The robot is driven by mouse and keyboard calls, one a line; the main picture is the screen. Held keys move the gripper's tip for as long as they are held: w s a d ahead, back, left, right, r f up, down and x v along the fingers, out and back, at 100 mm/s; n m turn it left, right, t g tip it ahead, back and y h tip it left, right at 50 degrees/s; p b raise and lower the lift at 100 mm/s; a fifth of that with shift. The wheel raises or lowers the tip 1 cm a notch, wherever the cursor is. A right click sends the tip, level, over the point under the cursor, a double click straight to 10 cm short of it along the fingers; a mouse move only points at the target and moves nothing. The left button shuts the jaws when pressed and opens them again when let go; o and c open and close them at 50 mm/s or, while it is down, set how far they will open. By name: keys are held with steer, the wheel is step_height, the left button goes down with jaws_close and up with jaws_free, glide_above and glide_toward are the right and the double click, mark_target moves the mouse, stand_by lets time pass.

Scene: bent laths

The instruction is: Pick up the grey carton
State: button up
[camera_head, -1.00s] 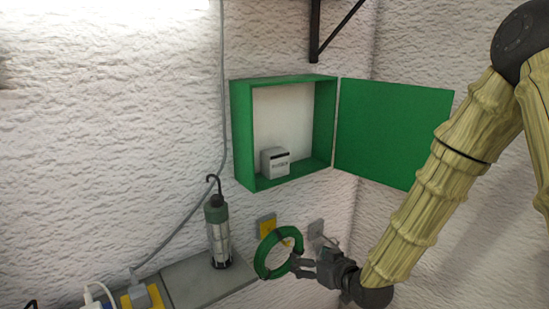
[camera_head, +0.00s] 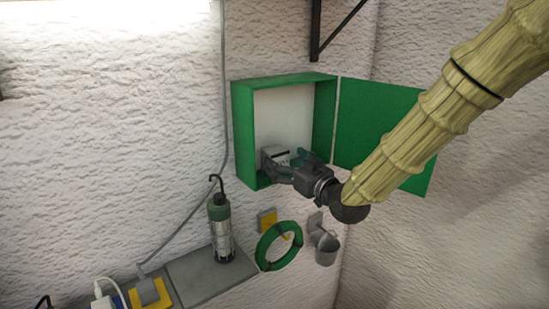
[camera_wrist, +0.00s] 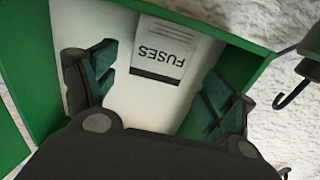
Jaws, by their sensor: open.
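The grey carton (camera_head: 270,154) stands on the floor of the open green wall cabinet (camera_head: 242,125), towards its left side. In the wrist view the carton (camera_wrist: 165,50) shows a pale face with the word FUSES upside down and a dark band below it. My gripper (camera_head: 291,164) is at the cabinet's front opening and hides part of the carton's front and right side. In the wrist view its fingers (camera_wrist: 160,78) are spread, with the carton beyond and between them. I cannot tell whether they touch it.
The cabinet door (camera_head: 380,120) stands open to the right, behind my arm. Below hang a green ring (camera_head: 262,248) and a grey cup (camera_head: 326,250). A hook-topped lamp (camera_head: 219,230) stands on the grey ledge (camera_head: 205,280) at lower left. A cable runs down the wall.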

mark_target(281, 160)
steer(key=shift+f+p+x, duration=0.2)
steer(key=shift+p+x, duration=0.65)
steer(key=shift+x, duration=0.55)
steer(key=shift+f+p+x, duration=0.2)
steer(key=shift+p+x, duration=0.6)
steer(key=shift+x, duration=0.6)
steer(key=shift+d, duration=0.1)
steer(key=c, duration=1.1)
